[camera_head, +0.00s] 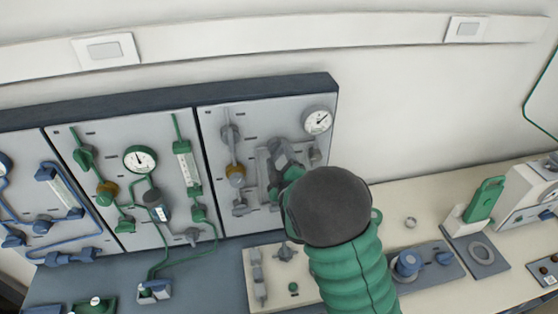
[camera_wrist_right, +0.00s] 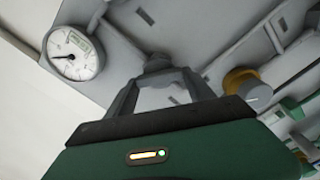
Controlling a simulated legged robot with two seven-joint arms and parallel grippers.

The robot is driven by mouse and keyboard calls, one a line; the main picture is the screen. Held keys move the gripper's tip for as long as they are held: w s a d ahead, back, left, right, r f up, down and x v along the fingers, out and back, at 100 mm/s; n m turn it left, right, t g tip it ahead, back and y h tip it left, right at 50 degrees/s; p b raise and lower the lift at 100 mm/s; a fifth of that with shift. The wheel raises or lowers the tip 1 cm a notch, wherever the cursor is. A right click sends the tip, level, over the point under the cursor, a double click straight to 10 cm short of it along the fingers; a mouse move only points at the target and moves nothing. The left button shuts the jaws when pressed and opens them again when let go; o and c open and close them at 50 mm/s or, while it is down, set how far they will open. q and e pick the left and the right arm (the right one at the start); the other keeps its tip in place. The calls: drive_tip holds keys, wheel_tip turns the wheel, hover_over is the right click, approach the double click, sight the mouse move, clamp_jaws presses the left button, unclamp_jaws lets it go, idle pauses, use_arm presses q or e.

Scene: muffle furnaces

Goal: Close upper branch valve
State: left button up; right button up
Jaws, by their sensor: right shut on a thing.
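The right-hand grey panel (camera_head: 215,150) carries grey pipes, valves and a round gauge (camera_head: 317,120). My right gripper (camera_head: 282,160) is at this panel, left of and below the gauge, with my green arm and dark wrist in front of it. In the right wrist view its fingers (camera_wrist_right: 157,66) come together at the panel, and the gauge (camera_wrist_right: 74,54) is to their upper left. The gripper is shut on a grey valve part there. The fingers hide most of that part, so its handle angle cannot be told. My left gripper is not in view.
A brass-coloured knob (camera_head: 236,172) and other valves are left of my gripper; the knob also shows in the right wrist view (camera_wrist_right: 240,79). Panels with green and blue pipes stand further left. A pale bench fixture (camera_head: 272,290) is below. Blue-knobbed equipment (camera_head: 408,264) stands right of my arm.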

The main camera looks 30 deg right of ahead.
drive_tip(key=n, duration=0.3)
drive_tip(key=shift+f+n+b, duration=0.25)
drive_tip(key=shift+n+b, duration=0.05)
drive_tip(key=shift+n, duration=1.5)
drive_tip(key=o, duration=1.4)
drive_tip(key=shift+w, duration=0.2)
drive_tip(key=shift+d, duration=0.1)
